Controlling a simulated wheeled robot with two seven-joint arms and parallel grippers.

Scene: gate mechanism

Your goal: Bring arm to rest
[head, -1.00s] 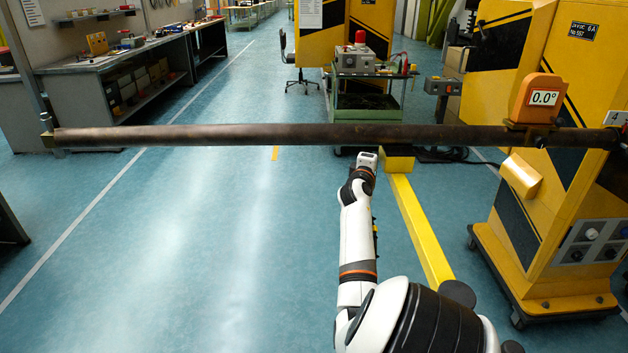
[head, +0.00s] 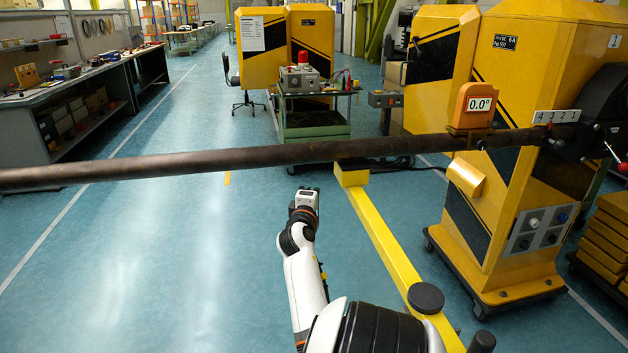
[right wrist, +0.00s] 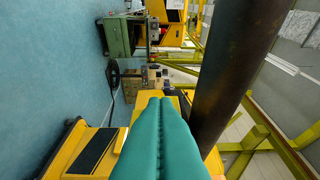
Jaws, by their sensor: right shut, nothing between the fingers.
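The gate arm is a long dark pipe (head: 250,157) that runs across the head view, almost level, from the left edge to a yellow cabinet. An orange box on it (head: 477,104) reads 0.0°. My right gripper (head: 306,190) is below the pipe on my side of it, with a visible gap in the picture. In the right wrist view its teal fingers (right wrist: 160,98) are shut with nothing between them, and the pipe (right wrist: 235,70) passes beside them on the right. My left gripper is not in view.
A yellow block (head: 350,176) under the pipe ends a yellow floor beam (head: 385,240); contact with the pipe is unclear. The wheeled yellow cabinet (head: 500,230) stands right. A green cart (head: 313,119) and workbench (head: 70,115) stand behind. The floor at left is clear.

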